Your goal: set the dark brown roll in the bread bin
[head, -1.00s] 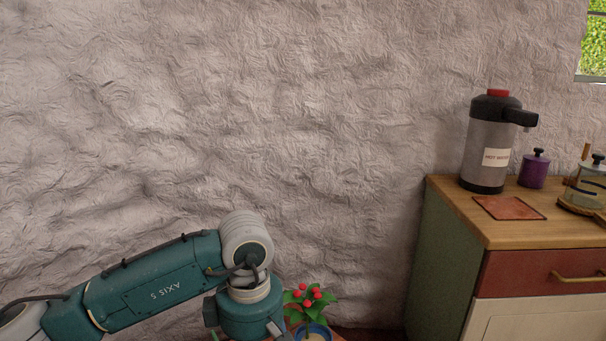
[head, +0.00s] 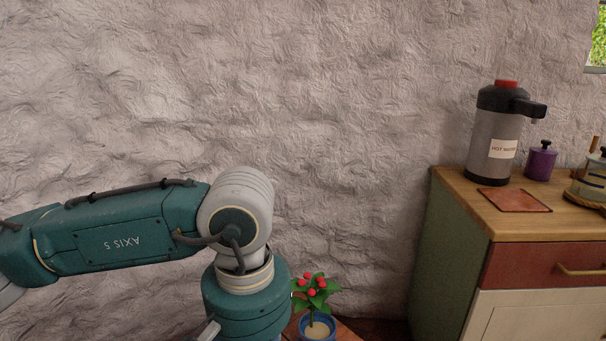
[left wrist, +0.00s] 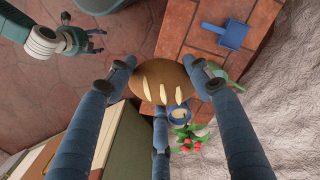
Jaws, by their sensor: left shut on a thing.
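My left gripper (left wrist: 160,78) is shut on the dark brown roll (left wrist: 150,74), an oval loaf with pale slashes, in the left wrist view. Its fingers are around the roll, which is held above a tiled surface. In the head view, only my left arm shows; its fingers and the roll are below the picture. I see no bread bin in either view.
A potted plant with red berries (head: 316,292) stands close beside my left arm. A blue dustpan-like object (left wrist: 234,33) lies on the tiled surface (left wrist: 203,35). A wooden counter (head: 455,198) at right holds a hot water dispenser (head: 489,148) and a purple jar (head: 540,163).

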